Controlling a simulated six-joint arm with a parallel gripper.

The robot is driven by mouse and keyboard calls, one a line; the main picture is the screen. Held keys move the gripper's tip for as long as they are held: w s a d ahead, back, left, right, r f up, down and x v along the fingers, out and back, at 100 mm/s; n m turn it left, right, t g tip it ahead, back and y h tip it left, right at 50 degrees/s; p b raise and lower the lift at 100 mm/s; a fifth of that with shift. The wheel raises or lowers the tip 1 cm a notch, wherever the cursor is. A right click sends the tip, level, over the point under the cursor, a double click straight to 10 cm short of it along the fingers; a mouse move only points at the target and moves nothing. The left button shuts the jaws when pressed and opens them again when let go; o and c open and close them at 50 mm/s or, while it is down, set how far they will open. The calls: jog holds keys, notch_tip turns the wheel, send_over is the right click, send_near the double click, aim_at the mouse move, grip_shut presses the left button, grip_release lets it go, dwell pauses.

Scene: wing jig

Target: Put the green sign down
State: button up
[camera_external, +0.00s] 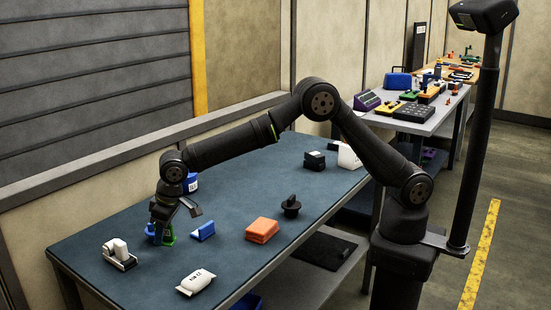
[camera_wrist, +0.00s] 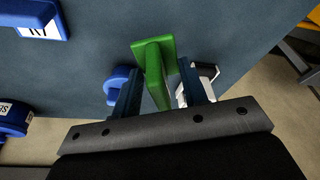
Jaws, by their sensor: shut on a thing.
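The green sign (camera_wrist: 155,65) is between the two dark fingers of my gripper (camera_wrist: 160,95) in the wrist view. It has a flat slab and a wider plate at its far end. My gripper (camera_external: 163,232) is shut on it and points down over the far left part of the blue-grey table (camera_external: 235,262). In the external view only a small part of the green sign (camera_external: 169,237) shows beside the fingers, low near the tabletop. I cannot tell whether it touches the table.
A white device (camera_external: 118,255) is left of my gripper, and a blue wedge-shaped sign (camera_external: 203,231) is close on its right. A blue labelled can (camera_external: 191,183) stands behind.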

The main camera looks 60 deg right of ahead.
aim_at(163, 262)
jog(key=shift+s+a+f, duration=0.15)
jog(key=shift+a+f, duration=0.25)
jog(key=shift+a, duration=0.15)
jog(key=shift+s+a+f, duration=0.15)
jog(key=shift+a+f, duration=0.2)
jog(key=shift+a, duration=0.15)
jog(key=shift+f, duration=1.9)
jog(key=shift+f, duration=0.15)
jog(key=o, duration=1)
jog(key=v, duration=1.2)
